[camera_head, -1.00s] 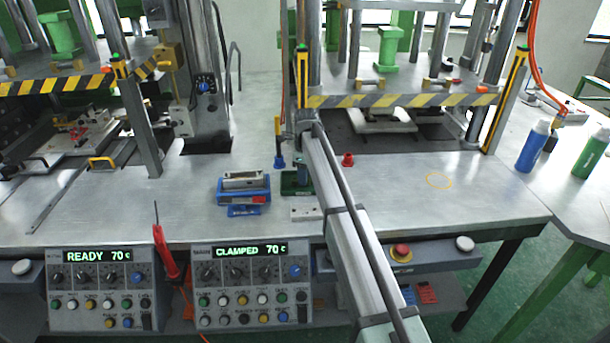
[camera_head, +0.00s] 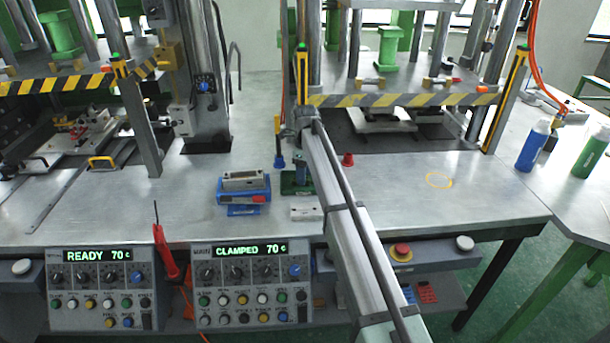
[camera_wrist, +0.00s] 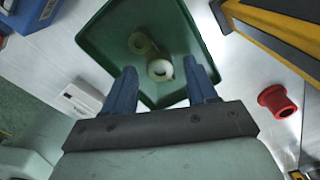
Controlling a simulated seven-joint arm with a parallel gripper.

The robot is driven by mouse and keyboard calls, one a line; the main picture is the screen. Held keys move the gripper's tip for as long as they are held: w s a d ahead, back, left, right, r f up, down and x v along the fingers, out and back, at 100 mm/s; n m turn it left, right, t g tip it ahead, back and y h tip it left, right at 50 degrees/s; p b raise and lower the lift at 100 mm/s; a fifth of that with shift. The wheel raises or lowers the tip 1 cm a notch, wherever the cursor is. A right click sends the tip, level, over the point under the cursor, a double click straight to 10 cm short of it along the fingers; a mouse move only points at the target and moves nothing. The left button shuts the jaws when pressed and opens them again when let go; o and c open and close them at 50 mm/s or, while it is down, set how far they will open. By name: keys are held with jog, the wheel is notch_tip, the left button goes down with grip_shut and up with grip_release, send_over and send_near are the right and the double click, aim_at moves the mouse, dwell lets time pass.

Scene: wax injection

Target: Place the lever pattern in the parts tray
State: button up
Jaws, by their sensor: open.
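The tray also shows in the camera_head view (camera_head: 288,187), partly hidden by my arm. My gripper (camera_wrist: 160,66) is over the tray with its two blue fingers apart. The pattern appears between and beyond the fingertips, and neither finger visibly grips it. In the camera_head view I cannot make out the fingers.
A white block (camera_head: 305,213) lies close to the tray, and a red cup-shaped piece (camera_head: 347,160) stands to its right. A blue fixture with a metal block (camera_head: 243,190) is to the left. A yellow-black post (camera_wrist: 280,28) is close by.

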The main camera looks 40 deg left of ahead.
notch_tip(320, 180, up, 11)
dwell(0.4)
